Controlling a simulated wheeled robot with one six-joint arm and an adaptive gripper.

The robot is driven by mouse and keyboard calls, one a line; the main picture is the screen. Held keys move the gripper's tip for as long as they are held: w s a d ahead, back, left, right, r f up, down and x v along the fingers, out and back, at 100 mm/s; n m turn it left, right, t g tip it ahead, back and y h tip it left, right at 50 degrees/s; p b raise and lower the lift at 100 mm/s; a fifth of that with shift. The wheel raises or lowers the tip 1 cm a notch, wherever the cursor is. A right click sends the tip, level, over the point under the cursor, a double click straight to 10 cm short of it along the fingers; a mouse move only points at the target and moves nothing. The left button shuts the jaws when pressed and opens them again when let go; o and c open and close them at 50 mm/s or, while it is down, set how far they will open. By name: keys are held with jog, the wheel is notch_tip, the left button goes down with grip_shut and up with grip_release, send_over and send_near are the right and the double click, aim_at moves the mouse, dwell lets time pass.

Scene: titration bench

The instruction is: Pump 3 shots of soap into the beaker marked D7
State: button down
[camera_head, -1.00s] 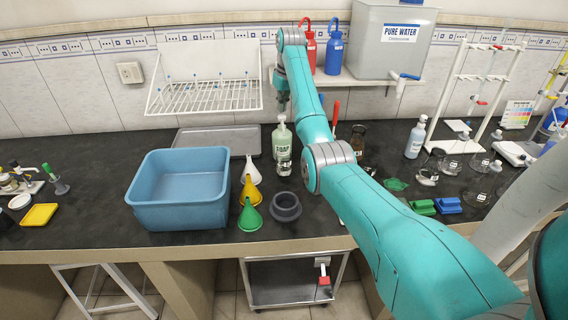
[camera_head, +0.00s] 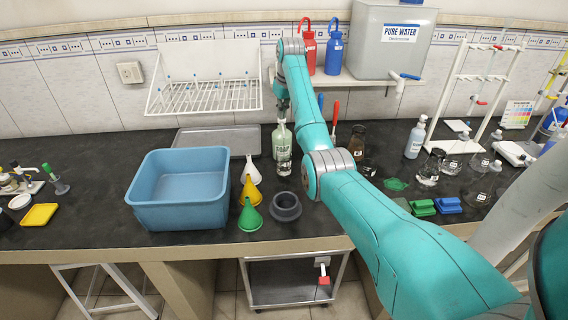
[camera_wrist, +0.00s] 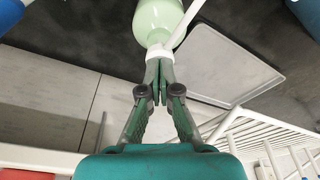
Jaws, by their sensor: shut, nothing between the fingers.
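The soap bottle (camera_head: 283,138), pale green with a label, stands upright on the dark bench. Its body also shows upside down at the top of the wrist view (camera_wrist: 158,20), with the white pump top (camera_wrist: 160,50) below it. My gripper (camera_wrist: 159,66) is shut and empty, its fingertips at the pump top; in the head view my gripper (camera_head: 283,104) is right above the bottle. A small clear beaker (camera_head: 284,166) stands in front of the bottle. Its marking is too small to read.
A blue tub (camera_head: 180,190) stands at the left. White (camera_head: 251,170), yellow (camera_head: 249,190) and green (camera_head: 250,215) funnels and a dark ring (camera_head: 286,206) lie near the front. A drying rack (camera_head: 207,96) hangs behind. Flasks (camera_head: 430,167) stand at the right.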

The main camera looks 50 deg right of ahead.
jog(key=shift+f, duration=0.3)
jog(key=shift+w+v, duration=0.15)
jog(key=shift+v, duration=0.65)
jog(key=shift+w+v, duration=0.15)
jog(key=shift+v, duration=0.65)
jog(key=shift+d+r, duration=0.1)
jog(key=shift+r, duration=0.1)
jog(key=shift+w+v, duration=0.2)
jog(key=shift+v, duration=0.75)
jog(key=shift+w+v, duration=0.15)
jog(key=shift+v, duration=0.8)
jog(key=shift+w+v, duration=0.2)
jog(key=shift+v, duration=0.7)
jog(key=shift+d+r, duration=0.2)
